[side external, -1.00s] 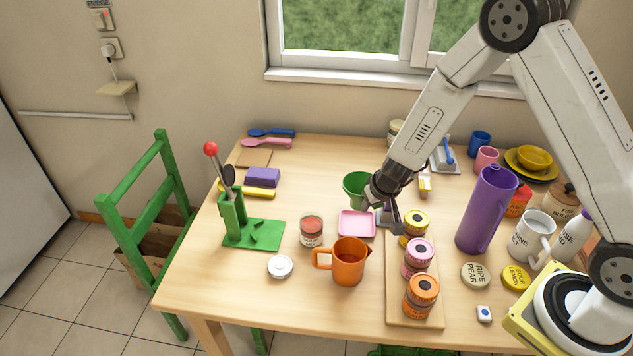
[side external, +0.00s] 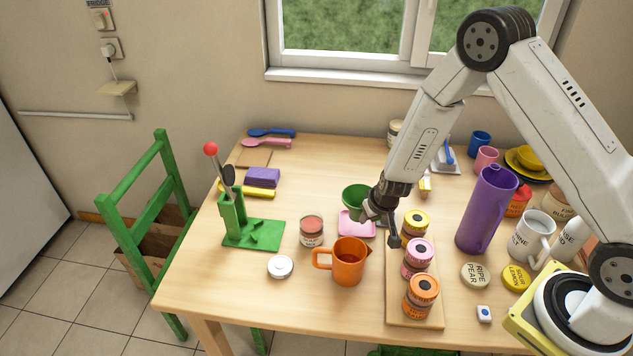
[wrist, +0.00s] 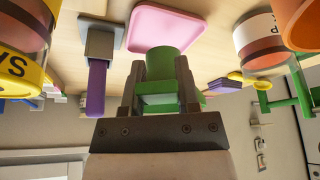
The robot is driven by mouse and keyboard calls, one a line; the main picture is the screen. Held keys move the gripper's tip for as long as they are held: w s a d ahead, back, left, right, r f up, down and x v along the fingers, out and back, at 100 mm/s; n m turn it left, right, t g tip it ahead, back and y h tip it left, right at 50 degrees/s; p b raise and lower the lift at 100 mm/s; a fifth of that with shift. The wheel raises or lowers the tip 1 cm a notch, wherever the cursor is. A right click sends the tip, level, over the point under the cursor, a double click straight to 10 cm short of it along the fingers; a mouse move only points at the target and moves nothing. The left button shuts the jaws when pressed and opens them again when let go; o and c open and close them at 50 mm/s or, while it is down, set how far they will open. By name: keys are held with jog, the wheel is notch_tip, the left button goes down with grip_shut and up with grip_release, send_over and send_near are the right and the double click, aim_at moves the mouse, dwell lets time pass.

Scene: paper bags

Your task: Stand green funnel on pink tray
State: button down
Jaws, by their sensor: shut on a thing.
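My gripper (wrist: 160,85) is shut on the green funnel (wrist: 162,62), which sits between its two fingers in the wrist view. In the side view the funnel (side external: 354,198) is held with its wide mouth up, at the left of the gripper (side external: 373,206). The pink tray (side external: 357,226) lies flat on the table, and the funnel overlaps its back edge in the picture. In the wrist view the tray (wrist: 166,27) shows just past the funnel, empty where visible. The funnel's lower end is hidden in the side view; I cannot tell its height above the tray.

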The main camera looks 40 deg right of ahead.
jog(key=shift+f, duration=1.6)
jog(key=shift+c, duration=1.3)
grip_release()
jog(key=shift+r, duration=0.1)
jog(key=v, duration=0.7)
jog(key=shift+r, duration=0.25)
jog(key=shift+s, duration=0.15)
